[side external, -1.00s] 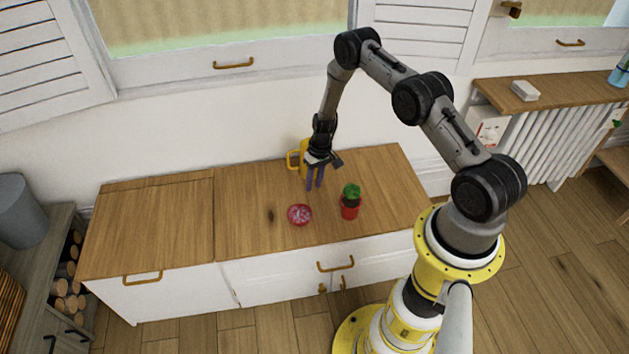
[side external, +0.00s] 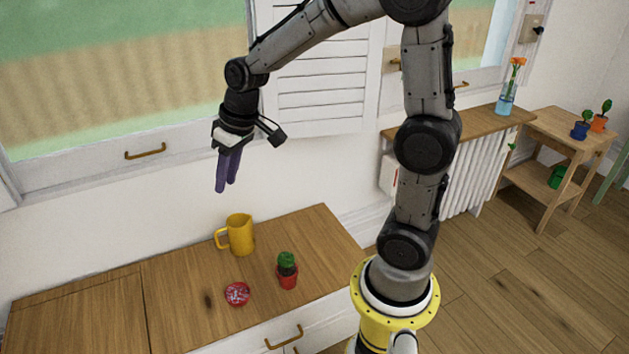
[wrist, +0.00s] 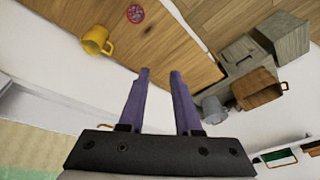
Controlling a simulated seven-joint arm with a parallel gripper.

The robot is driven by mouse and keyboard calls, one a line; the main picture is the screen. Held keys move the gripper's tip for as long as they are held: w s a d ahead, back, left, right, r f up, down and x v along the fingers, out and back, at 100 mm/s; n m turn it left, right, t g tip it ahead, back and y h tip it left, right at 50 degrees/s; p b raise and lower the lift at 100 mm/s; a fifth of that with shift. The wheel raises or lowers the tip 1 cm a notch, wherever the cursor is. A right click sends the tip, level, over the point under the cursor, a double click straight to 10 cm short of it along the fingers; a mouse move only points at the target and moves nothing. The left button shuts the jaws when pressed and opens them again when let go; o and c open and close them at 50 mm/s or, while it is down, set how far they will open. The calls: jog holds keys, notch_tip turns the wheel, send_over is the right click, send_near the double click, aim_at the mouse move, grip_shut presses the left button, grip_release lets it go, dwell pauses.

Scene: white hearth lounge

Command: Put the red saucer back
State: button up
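The red saucer (side external: 237,294), small and round with a whitish pattern, lies on the wooden cabinet top near its front edge. It also shows at the top of the wrist view (wrist: 135,13). A small green plant in a red pot (side external: 287,277) stands to its right, apart from it. My gripper (side external: 226,188) is high above the cabinet, in front of the wall and window, well away from the saucer. In the wrist view its purple fingers (wrist: 159,72) are apart with nothing between them.
A yellow mug (side external: 240,235) stands on the cabinet top (side external: 180,265) behind the saucer; it also shows in the wrist view (wrist: 97,39). The cabinet top left of the saucer is clear. A grey bucket (wrist: 213,108) and a shelf unit show in the wrist view.

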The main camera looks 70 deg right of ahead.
jog(key=s+a+r+t, duration=0.1)
jog(key=s+a+r, duration=0.1)
jog(key=s, duration=0.8)
jog(key=s+a+r+n+t, duration=0.1)
jog(key=s+r, duration=0.2)
jog(key=s, duration=0.6)
jog(key=shift+s+a+r+h, duration=0.35)
jog(key=shift+r+h, duration=0.05)
